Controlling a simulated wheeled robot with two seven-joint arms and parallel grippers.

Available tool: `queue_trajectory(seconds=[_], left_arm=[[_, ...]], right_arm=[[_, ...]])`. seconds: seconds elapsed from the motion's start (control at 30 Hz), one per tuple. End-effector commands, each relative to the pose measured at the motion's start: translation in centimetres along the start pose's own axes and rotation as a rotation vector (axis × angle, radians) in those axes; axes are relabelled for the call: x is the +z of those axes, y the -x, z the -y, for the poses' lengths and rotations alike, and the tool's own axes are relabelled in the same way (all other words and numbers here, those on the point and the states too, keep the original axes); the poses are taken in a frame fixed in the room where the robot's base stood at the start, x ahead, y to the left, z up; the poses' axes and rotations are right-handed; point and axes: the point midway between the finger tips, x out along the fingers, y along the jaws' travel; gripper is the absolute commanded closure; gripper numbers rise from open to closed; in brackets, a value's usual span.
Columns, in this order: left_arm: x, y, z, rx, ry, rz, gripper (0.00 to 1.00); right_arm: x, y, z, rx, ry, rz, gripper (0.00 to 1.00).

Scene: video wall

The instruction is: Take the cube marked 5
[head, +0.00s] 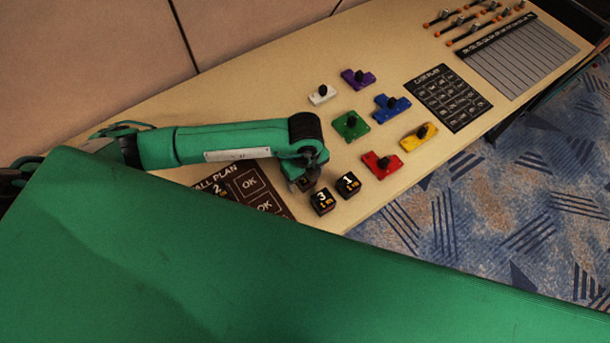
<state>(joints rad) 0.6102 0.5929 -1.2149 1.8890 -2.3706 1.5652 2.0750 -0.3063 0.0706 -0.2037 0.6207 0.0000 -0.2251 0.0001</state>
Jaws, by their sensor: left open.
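Two small black cubes stand side by side on the table, one marked 3 (322,202) and one marked 1 (348,185). I see no cube with a readable 5. My left gripper (306,184) points down just left of and behind the cube marked 3, low over the table by the edge of a dark board. It is open; its fingers are small and dark, and I cannot tell whether a cube is between or under them. My right gripper is not in view.
A dark board headed "ALL PLAN" (250,184) lies partly under my left arm. Several coloured knobbed pieces, such as a red one (382,163), lie beyond the cubes. A black chart (447,97) lies farther right. A large green surface hides the near table.

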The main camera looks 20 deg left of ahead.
Motion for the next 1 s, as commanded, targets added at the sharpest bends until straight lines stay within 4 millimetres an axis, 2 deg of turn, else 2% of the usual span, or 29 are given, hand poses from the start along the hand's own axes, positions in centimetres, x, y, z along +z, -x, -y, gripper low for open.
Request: queue_trajectory(seconds=[0.1, 0.13, 0.37, 0.77, 0.87, 1.0], left_arm=[[0.0, 0.0, 0.0, 0.000, 0.000, 0.000, 0.31], [0.0, 0.0, 0.0, 0.000, 0.000, 0.000, 0.35], [0.0, 0.0, 0.0, 0.000, 0.000, 0.000, 0.80], [0.0, 0.7, 0.1, -0.001, 0.000, 0.000, 0.80], [0.0, 1.6, 0.1, -0.003, 0.001, 0.000, 0.80], [0.1, 4.2, 0.1, -0.006, -0.001, 0.001, 0.80]], right_arm=[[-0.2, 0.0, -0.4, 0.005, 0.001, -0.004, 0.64], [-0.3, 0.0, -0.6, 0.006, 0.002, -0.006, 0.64], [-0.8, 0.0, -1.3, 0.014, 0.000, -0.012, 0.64], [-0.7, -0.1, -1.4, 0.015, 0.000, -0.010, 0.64], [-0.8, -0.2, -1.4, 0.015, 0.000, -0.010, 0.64], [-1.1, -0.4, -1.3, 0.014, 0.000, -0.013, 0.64]])
